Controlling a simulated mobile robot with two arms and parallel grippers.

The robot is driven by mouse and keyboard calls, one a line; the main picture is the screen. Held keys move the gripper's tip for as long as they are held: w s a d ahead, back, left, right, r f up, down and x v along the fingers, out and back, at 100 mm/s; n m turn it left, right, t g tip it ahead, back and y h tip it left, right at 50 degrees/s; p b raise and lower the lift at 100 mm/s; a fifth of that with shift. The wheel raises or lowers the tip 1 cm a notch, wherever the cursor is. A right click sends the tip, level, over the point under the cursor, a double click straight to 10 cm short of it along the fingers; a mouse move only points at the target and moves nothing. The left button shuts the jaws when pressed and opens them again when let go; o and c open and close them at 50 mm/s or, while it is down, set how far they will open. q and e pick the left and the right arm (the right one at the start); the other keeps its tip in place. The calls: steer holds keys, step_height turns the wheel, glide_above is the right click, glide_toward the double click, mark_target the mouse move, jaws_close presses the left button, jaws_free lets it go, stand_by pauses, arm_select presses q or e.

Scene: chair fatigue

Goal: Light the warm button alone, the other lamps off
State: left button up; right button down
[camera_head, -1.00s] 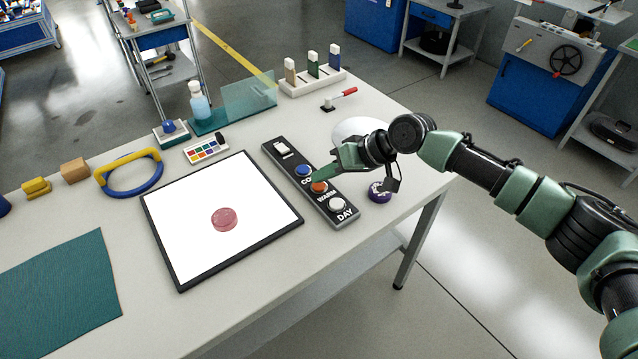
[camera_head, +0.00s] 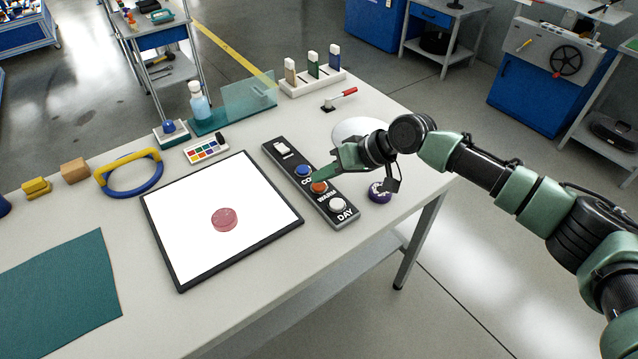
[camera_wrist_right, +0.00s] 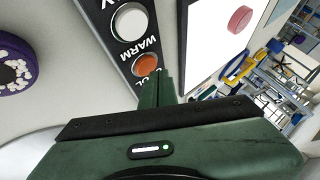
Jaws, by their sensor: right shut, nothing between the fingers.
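A dark button panel (camera_head: 274,157) lies on the table, right of a bright white light panel (camera_head: 180,232). It carries a white rocker switch (camera_head: 283,148), a blue button (camera_head: 303,170), an orange button (camera_head: 319,188) labelled WARM and a white button (camera_head: 337,205) labelled DAY. The label by the blue button is partly hidden by my gripper. My right gripper (camera_head: 318,179) is shut and empty, its tips just over the panel between the blue and orange buttons. In the right wrist view the tips (camera_wrist_right: 157,75) are beside the orange button (camera_wrist_right: 146,64); contact cannot be told. My left gripper is not in view.
A pink disc (camera_head: 224,219) sits on the light panel. A purple roll (camera_head: 380,192) and a white round object (camera_head: 358,128) lie close to my right gripper. A color palette (camera_head: 206,150) and a blue ring with a yellow grip (camera_head: 130,176) stand left.

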mark_target(323, 186)
steer(key=shift+f, duration=0.15)
stand_by(0.3)
steer(key=shift+f, duration=0.3)
steer(key=shift+r, duration=0.1)
steer(key=shift+r+p, duration=0.35)
steer(key=shift+p, duration=0.25)
steer(key=shift+r, duration=0.1)
step_height(323, 186, up, 6)
steer(key=p, duration=0.6)
